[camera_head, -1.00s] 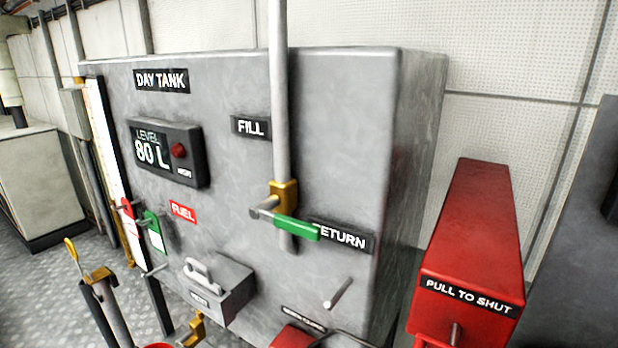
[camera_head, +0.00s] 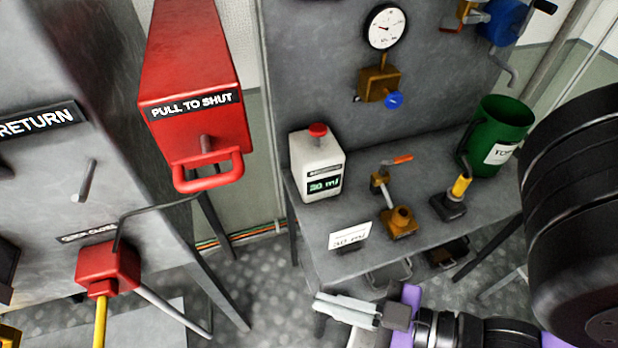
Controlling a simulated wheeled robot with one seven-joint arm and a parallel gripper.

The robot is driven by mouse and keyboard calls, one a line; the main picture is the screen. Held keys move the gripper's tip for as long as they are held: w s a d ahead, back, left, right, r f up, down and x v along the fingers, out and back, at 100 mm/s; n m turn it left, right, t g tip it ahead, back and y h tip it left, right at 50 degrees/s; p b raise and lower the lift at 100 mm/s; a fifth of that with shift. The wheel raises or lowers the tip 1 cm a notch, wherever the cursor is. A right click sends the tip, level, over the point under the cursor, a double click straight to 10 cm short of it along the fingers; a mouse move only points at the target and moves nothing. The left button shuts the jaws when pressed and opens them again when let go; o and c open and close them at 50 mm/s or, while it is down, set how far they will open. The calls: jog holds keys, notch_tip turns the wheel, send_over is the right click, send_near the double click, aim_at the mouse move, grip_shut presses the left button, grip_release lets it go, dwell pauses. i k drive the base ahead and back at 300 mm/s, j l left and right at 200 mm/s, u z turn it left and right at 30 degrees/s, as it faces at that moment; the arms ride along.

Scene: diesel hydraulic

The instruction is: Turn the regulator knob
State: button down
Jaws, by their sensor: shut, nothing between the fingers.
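A small blue knob (camera_head: 394,101), likely the regulator knob, sits on the front of a brass regulator body (camera_head: 378,83) on the grey back panel. A round white dial gauge (camera_head: 385,27) stands above the brass body. My gripper (camera_head: 318,305) is at the bottom centre of the head view, its pale fingers pointing left. It is shut and empty, well below the blue knob and apart from it, near the bench's front edge. The knob is in full view.
The bench (camera_head: 345,268) holds a white bottle (camera_head: 317,168), a brass valve (camera_head: 398,222), a yellow-and-black tool (camera_head: 455,197) and a green bucket (camera_head: 500,130). A red pull-to-shut box (camera_head: 190,75) projects at the left. My dark arm fills the right edge.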

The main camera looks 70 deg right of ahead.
aim_at(393, 99)
jog(key=z, duration=1.55)
